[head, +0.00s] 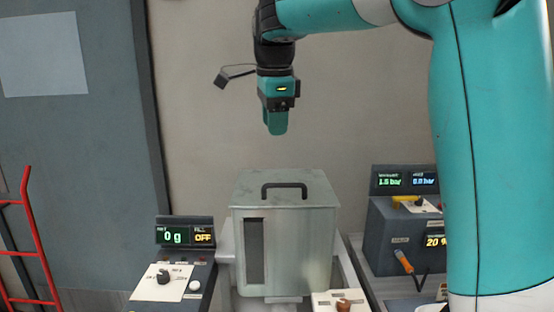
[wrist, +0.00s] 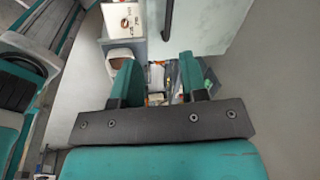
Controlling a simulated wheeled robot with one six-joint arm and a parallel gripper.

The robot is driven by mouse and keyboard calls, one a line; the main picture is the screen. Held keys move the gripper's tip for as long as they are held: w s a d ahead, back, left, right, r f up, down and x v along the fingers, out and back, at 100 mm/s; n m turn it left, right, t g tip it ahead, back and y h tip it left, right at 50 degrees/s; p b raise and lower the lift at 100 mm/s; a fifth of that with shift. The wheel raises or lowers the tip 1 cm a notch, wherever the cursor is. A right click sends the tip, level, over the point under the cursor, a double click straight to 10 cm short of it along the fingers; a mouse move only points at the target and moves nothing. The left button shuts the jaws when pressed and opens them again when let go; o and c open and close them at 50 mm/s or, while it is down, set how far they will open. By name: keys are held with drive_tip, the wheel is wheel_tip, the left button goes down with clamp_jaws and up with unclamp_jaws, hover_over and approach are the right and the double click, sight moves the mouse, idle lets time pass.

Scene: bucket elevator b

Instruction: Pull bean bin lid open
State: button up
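The bean bin (head: 305,250) is a grey metal box with a tall dark window in its front. Its lid (head: 250,184) lies flat and closed on top, with a dark arched handle (head: 285,186). My gripper (head: 275,130) points down above the bin, clear of the handle and a little left of it. In the wrist view the two teal fingers of my gripper (wrist: 158,72) stand apart with nothing held between them. The pale lid (wrist: 215,25) shows at the top of that view, with part of the dark handle (wrist: 167,20) beyond the fingertips.
A control box (head: 185,235) reading 0 g and OFF stands left of the bin. A panel with pressure displays (head: 400,182) and an orange-handled item (head: 404,261) stands at the right. A white plate with a brown knob (head: 343,304) is in front. A red rail (head: 28,230) stands far left.

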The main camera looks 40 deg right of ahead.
drive_tip(key=d+r+m, duration=0.1)
drive_tip(key=r+m, duration=0.1)
drive_tip(key=p, duration=0.2)
approach(277, 184)
drive_tip(key=shift+m, duration=0.3)
drive_tip(key=f, duration=0.2)
drive_tip(key=w+f, duration=0.1)
drive_tip(key=f, duration=0.2)
drive_tip(key=d+f, duration=0.1)
drive_tip(key=f, duration=0.2)
drive_tip(key=shift+w+f, duration=0.25)
drive_tip(key=shift+w, duration=0.05)
clamp_jaws()
